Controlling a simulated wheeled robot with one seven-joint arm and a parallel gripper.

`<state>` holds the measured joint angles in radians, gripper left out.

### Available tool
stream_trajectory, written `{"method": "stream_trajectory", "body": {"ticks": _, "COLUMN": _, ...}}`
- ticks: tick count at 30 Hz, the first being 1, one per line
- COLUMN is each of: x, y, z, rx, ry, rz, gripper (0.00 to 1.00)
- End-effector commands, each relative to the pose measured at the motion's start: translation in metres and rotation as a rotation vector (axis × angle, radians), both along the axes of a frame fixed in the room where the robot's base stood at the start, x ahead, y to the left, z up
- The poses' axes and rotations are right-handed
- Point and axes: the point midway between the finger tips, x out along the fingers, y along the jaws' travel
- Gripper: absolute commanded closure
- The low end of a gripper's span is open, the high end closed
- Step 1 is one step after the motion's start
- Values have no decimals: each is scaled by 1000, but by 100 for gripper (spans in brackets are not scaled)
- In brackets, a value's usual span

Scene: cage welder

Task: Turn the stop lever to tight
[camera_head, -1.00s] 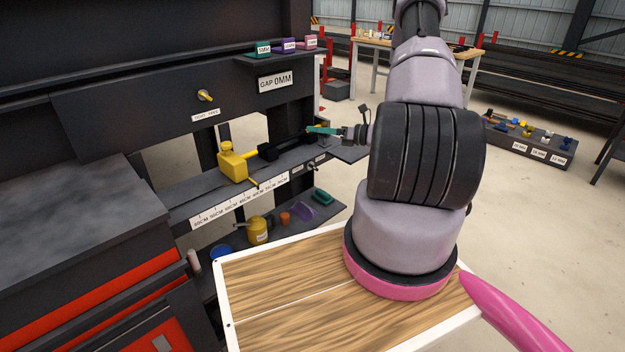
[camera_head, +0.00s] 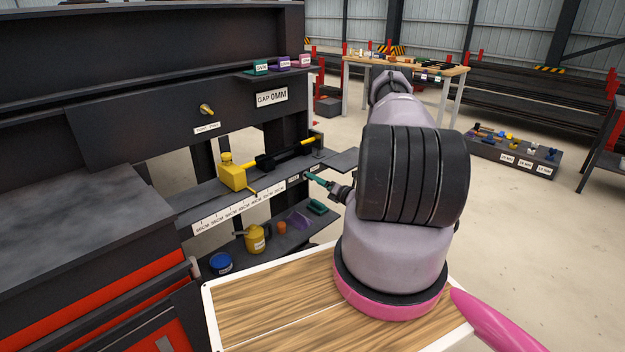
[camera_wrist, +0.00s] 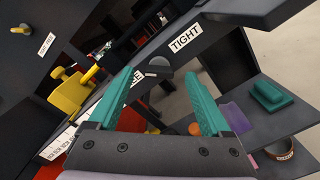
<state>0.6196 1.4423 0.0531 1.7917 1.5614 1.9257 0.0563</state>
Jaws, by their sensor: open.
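The stop lever (camera_wrist: 158,66) is a small grey, rounded piece on the dark front face of the bench rail. It sits between the "TIGHT" label (camera_wrist: 186,39) and a partly hidden label ending in "SE" (camera_wrist: 131,88). My gripper (camera_wrist: 159,74) is open, with its two teal fingers apart and nothing between them. In the wrist view the lever shows between and just beyond the fingertips; I cannot tell any contact. In the head view my gripper (camera_head: 318,181) is at the rail's front near its right end. The yellow stop block (camera_head: 232,174) sits on the rail, left of my gripper.
A ruler strip (camera_head: 240,205) runs along the rail front. A lower shelf (camera_head: 290,236) holds a yellow can (camera_head: 255,238), a blue tin (camera_head: 220,263) and small coloured items. A dark plate (camera_wrist: 237,13) juts out at the upper right of the wrist view.

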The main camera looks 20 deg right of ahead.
Motion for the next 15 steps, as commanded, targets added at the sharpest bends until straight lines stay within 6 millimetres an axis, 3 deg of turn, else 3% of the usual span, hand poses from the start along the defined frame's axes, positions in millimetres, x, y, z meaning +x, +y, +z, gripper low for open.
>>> {"method": "stream_trajectory", "body": {"ticks": 6, "x": 23, "y": 9, "z": 0, "rx": 0, "ry": 0, "rz": 1, "gripper": 18}}
{"method": "stream_trajectory", "body": {"ticks": 15, "x": 27, "y": 10, "z": 0, "rx": 0, "ry": 1, "rz": 1, "gripper": 18}}
